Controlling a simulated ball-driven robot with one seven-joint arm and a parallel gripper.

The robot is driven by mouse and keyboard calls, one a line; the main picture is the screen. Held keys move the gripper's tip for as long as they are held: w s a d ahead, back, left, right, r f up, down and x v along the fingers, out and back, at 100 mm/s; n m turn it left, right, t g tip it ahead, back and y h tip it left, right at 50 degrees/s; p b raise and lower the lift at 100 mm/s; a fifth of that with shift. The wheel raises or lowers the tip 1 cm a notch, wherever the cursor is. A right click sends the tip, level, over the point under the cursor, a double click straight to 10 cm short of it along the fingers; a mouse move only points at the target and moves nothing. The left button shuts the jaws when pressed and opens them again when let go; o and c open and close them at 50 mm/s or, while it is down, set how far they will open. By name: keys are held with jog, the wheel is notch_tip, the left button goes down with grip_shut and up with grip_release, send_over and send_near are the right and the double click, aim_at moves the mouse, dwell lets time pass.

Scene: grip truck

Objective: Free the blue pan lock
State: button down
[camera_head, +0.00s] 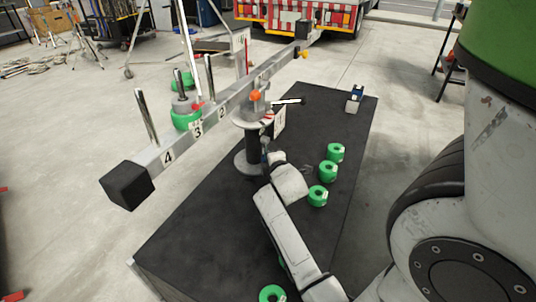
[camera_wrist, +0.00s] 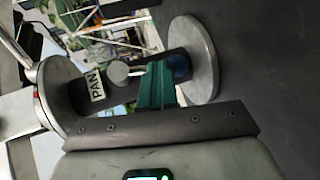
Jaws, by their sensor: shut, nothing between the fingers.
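A blue part (camera_wrist: 180,66), the likely pan lock, shows on the post by the right disc. The teal fingers of my gripper (camera_wrist: 156,82) are shut and empty, their tips just left of the blue part and partly covering it. I cannot tell whether they touch it. In the head view my gripper (camera_head: 268,156) is beside the grey pedestal (camera_head: 247,163) under the numbered beam (camera_head: 215,113). The blue part is not clear there.
Several green rings (camera_head: 335,152) stand on the black platform (camera_head: 200,235), right of my arm and near its front. A green ring (camera_head: 186,119) sits on a beam post. The platform's left front is clear.

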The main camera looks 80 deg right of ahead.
jog(key=shift+d+f, duration=0.1)
jog(key=shift+f, duration=0.15)
jog(key=shift+d, duration=0.15)
jog(key=shift+s+d, duration=0.1)
jog(key=shift+d, duration=0.05)
dwell(0.5)
